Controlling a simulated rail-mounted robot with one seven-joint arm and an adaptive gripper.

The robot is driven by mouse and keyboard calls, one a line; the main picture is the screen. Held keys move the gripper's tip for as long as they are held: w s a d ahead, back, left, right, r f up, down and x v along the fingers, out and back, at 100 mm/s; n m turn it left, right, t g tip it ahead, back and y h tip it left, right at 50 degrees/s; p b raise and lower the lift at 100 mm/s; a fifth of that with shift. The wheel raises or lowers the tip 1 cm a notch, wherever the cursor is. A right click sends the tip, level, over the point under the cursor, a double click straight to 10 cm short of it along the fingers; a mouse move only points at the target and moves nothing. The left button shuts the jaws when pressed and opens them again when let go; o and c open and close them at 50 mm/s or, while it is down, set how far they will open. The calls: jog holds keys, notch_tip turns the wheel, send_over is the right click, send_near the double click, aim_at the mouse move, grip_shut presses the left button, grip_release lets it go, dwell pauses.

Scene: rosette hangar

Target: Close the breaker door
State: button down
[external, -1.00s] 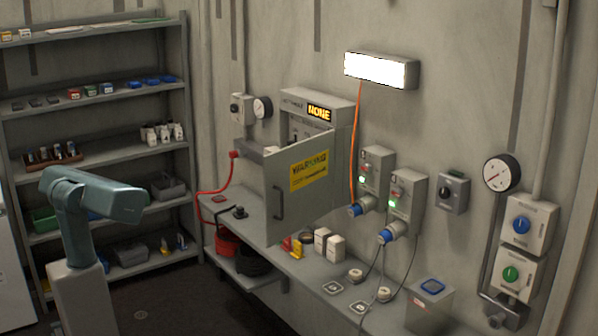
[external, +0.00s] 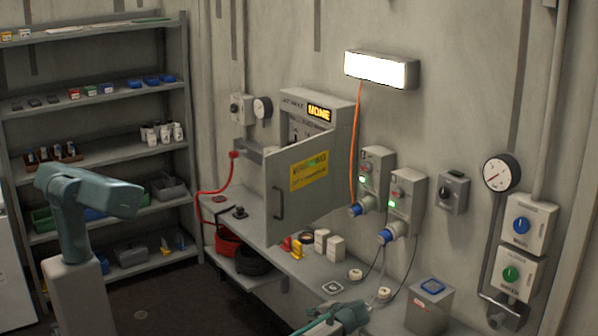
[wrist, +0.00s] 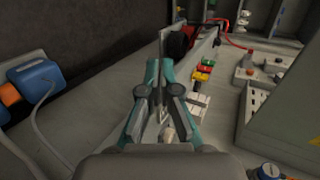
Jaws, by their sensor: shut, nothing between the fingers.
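The breaker door (external: 312,205) is a grey panel with a yellow warning label and a dark handle (external: 278,203). It stands wide open, swung out from the breaker box (external: 293,97) on the wall. My gripper (external: 345,314) shows only partly at the bottom edge of the external view, below and apart from the door, over the front of the bench. In the wrist view my gripper (wrist: 164,97) is shut and empty. A large grey-green panel with a yellow patch at the right of the wrist view looks like the door (wrist: 288,112).
The bench (external: 268,243) runs along the wall, holding small white blocks (external: 329,243), yellow and red parts and a grey box (external: 429,304). Breaker sockets with blue plugs (external: 388,237) hang right of the door. A red cable (external: 222,187) hangs at left. A shelf rack (external: 100,100) stands behind.

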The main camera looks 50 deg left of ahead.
jog(key=w+a+r+n+g+y, duration=0.1)
jog(key=a+r+y, duration=0.1)
jog(key=r, duration=0.4)
jog(key=w+a+r+y, duration=0.1)
jog(key=a+r, duration=0.1)
jog(key=r, duration=0.4)
jog(key=n+g+y, duration=0.1)
jog(key=g+y, duration=0.1)
jog(key=y, duration=0.1)
send_near(269, 247)
jog(key=a+p, duration=0.1)
jog(key=a, duration=0.1)
jog(key=a+p, duration=0.1)
jog(key=p, duration=0.1)
jog(key=a+p, duration=0.2)
jog(key=shift+s+a+r, duration=0.15)
jog(key=shift+s+a, duration=0.15)
jog(key=shift+s, duration=0.1)
jog(key=shift+s+a+p, duration=0.15)
jog(key=shift+a+p, duration=0.2)
jog(key=shift+a, duration=0.45)
jog(key=shift+a+f, duration=0.1)
jog(key=shift+f, duration=0.1)
